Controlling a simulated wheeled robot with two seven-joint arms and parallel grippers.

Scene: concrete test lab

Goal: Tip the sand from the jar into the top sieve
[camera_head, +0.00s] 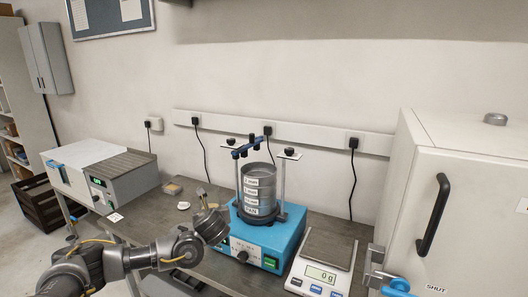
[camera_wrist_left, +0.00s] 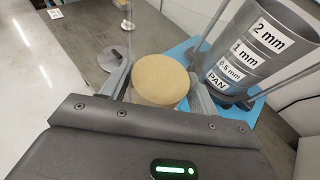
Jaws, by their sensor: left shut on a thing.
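My left gripper (camera_head: 207,204) is shut on the jar, just left of the sieve stack. In the left wrist view the jar's tan sand (camera_wrist_left: 160,80) shows as a round mass between the fingers. Most of the jar is hidden by my gripper, and its tilt is hard to tell. The grey sieve stack, with its top sieve (camera_head: 258,169) labelled 2 mm, stands upright on the blue shaker (camera_head: 269,240). In the left wrist view the top sieve (camera_wrist_left: 275,32) is to the right of the jar and apart from it. My right gripper is not in view.
Upright rods and a blue bar (camera_head: 250,146) stand around the stack. A balance (camera_head: 323,262) reading 0 g is to its right, before a large white cabinet (camera_head: 455,190). A round metal disc (camera_wrist_left: 110,60) lies on the bench, which is fairly clear at left.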

